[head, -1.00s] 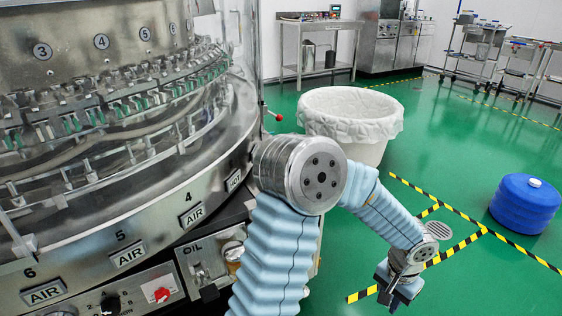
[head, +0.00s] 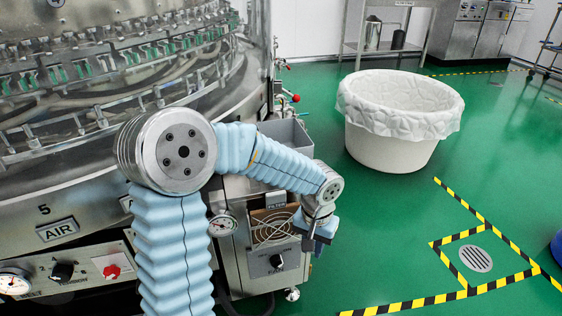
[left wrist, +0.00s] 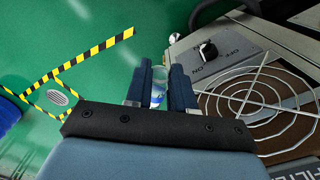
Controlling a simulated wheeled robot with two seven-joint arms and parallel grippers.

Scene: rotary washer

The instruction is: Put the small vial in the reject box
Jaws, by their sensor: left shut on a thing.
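My left gripper (head: 318,243) is in front of the grey filter cabinet, above the green floor. In the left wrist view its two dark blue fingers (left wrist: 168,90) are closed around the small vial (left wrist: 157,98), a clear piece with blue and white that shows between them. The vial is hidden in the head view. No box marked as reject can be read. An open grey metal bin (head: 286,136) stands beside the washer, behind my left forearm. My right gripper is not in view.
The rotary washer (head: 60,175) fills the left side. The filter cabinet (head: 240,255) with a round fan guard (left wrist: 250,95) is close to my gripper. A white lined tub (head: 390,150) stands on the floor behind. Open floor with striped tape (head: 410,304) lies to the right.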

